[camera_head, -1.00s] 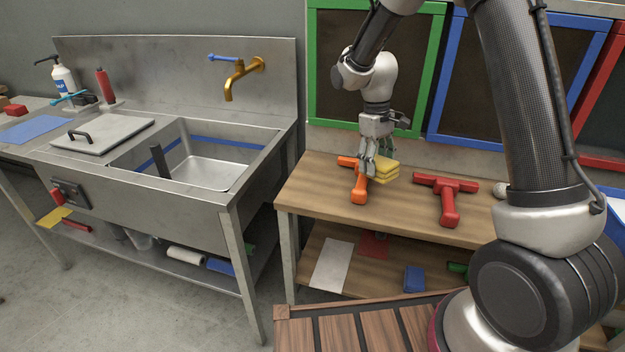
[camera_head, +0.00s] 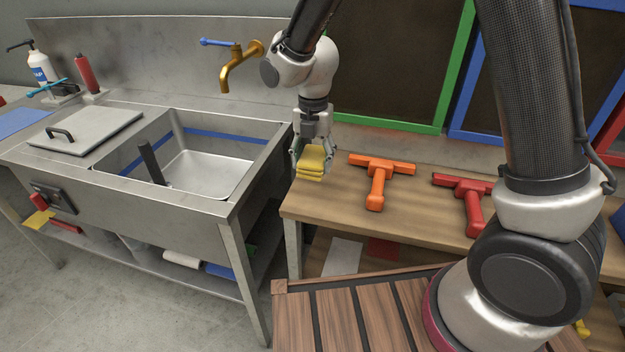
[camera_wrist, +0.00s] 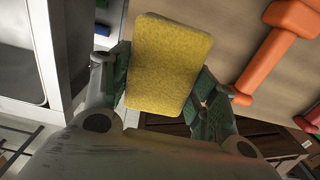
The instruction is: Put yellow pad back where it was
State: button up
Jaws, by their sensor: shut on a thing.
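The yellow pad (camera_head: 312,162) is held between the fingers of my gripper (camera_head: 314,168), near the left end of the wooden bench and close to the sink's right edge. The pad looks like a short stack of layers in the head view. In the wrist view the yellow pad (camera_wrist: 168,64) fills the space between the two fingers of my gripper (camera_wrist: 163,85). The gripper is shut on it. The height of the pad above the bench is hard to tell.
An orange squeegee-like tool (camera_head: 377,182) lies on the wooden bench (camera_head: 330,203) just right of the gripper, with a red one (camera_head: 470,205) further right. The metal sink (camera_head: 205,175) is at left, with a gold tap (camera_head: 238,65) above. A slatted wooden surface (camera_head: 345,318) is in front.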

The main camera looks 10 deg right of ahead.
aim_at(314, 156)
jog(key=shift+f, duration=3.2)
jog(key=shift+f, duration=0.15)
jog(key=o, duration=1)
notch_tip(314, 156, up, 12)
jog(key=shift+r, duration=0.25)
